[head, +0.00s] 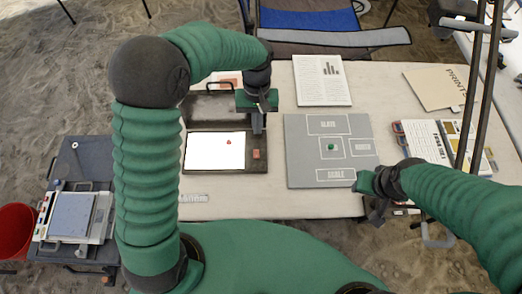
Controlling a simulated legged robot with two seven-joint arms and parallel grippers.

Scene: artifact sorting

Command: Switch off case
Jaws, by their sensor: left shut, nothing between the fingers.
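The case (198,168) lies on the table with its dark lid raised at the back. Its panel (208,150) glows bright white. A small reddish piece (229,142) lies on the panel. A red switch (256,154) sits on the dark strip at the case's right side. My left gripper (258,128) points down just behind the switch, near the case's right back corner, shut and empty. Whether it touches the case is not clear. My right gripper (374,212) is at the table's front edge, right of the grey mat; its fingers are too small and dark to read.
A grey sorting mat (300,155) with labelled boxes holds a small green piece (331,147). Behind it lies a printed sheet (322,80); a folder (437,86) and booklets (420,140) lie at the right. A red bucket (14,228) stands at the far left.

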